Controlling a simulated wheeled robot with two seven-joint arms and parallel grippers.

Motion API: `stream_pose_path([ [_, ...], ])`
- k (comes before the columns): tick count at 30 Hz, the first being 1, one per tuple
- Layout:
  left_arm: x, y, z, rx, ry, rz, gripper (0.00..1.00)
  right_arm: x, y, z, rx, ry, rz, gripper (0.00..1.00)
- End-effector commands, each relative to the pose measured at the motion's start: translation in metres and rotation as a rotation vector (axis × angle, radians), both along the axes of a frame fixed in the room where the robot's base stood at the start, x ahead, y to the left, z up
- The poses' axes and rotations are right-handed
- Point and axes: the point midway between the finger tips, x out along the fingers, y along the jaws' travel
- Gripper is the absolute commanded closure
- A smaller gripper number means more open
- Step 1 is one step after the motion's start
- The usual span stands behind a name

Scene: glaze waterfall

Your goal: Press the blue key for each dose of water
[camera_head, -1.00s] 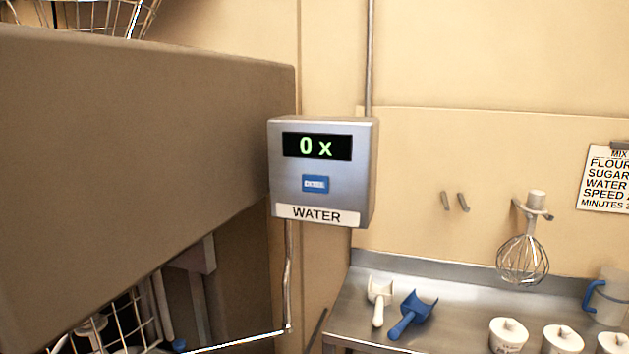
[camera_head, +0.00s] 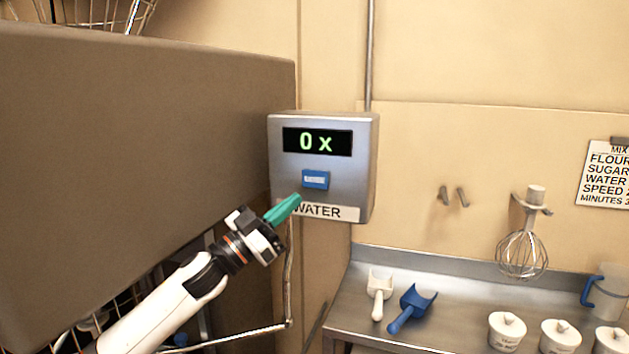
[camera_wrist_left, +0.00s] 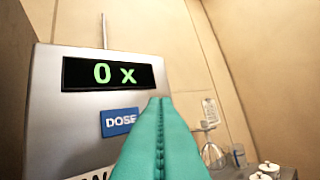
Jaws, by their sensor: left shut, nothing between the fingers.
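The grey water dispenser box (camera_head: 358,150) hangs on the wall, and its display (camera_head: 317,142) reads "0 x". The blue key (camera_head: 316,180) sits below the display. In the left wrist view the blue key (camera_wrist_left: 120,122) is marked "DOSE". My left gripper (camera_head: 296,199) has green fingers, shut and empty. Its tips are just below and left of the key in the head view, over the edge of the "WATER" label (camera_head: 335,212). In the wrist view the shut fingertips (camera_wrist_left: 160,100) appear right of the key. I cannot tell how far they are from the panel. My right gripper is not in view.
A large brown-grey cabinet (camera_head: 140,150) fills the left. A steel counter (camera_head: 350,310) at the right holds a white scoop (camera_head: 379,292), a blue scoop (camera_head: 412,308) and several white lidded jars (camera_head: 507,332). A whisk (camera_head: 522,250) hangs above. A thin pipe runs below the box.

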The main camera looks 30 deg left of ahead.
Motion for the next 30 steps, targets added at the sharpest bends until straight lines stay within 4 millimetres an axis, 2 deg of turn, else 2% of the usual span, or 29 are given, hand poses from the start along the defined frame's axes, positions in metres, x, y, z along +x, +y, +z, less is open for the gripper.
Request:
stream_pose_path([
  [3,-0.001,0.001,0.007,0.005,-0.013,-0.014,1.0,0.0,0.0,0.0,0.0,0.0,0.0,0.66],
  [13,-0.001,0.001,0.007,0.004,-0.013,-0.015,1.0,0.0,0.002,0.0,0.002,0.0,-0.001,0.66],
  [17,0.005,0.003,0.007,0.003,-0.013,-0.013,1.0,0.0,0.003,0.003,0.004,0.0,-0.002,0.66],
  [30,0.061,0.016,0.009,0.002,-0.013,-0.012,1.0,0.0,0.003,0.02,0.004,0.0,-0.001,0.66],
])
